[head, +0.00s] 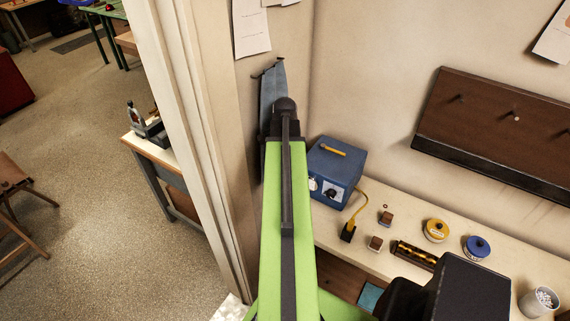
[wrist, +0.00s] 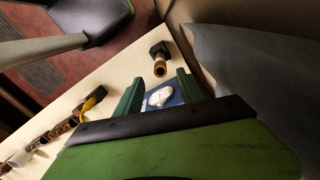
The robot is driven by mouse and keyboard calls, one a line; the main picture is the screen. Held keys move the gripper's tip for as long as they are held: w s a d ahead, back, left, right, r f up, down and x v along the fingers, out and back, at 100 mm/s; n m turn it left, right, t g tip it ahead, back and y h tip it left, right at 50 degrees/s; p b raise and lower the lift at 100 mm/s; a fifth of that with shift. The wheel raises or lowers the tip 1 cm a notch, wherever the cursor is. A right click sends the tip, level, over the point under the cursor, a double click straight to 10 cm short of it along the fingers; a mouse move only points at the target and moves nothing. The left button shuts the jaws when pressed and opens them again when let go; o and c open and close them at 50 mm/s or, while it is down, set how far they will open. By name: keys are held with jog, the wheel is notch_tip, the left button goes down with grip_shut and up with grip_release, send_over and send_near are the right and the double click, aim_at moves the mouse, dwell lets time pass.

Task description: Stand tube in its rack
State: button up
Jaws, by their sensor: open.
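My gripper (wrist: 159,78) shows in the wrist view with its two green fingers apart and nothing held between them. Just beyond the fingertips is a short brass-coloured tube (wrist: 160,68) with a dark block (wrist: 158,48) at its far end. I cannot tell whether the tube stands in that block or lies against it. In the head view my own arm hides the gripper and this tube. A dark holder with brass-yellow parts (head: 415,255) lies on the bench at the right. I cannot tell which thing is the rack.
Small brown blocks (head: 376,243), a yellow tin (head: 436,230), a blue tin (head: 477,246) and a white cup (head: 539,301) stand further right.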

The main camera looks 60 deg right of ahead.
notch_tip(320, 180, down, 12)
jog(key=b, duration=1)
jog(key=shift+f+b, duration=0.25)
jog(key=shift+b, duration=0.15)
grip_shut()
jog(key=shift+r, duration=0.1)
notch_tip(320, 180, up, 10)
jog(key=p, duration=1)
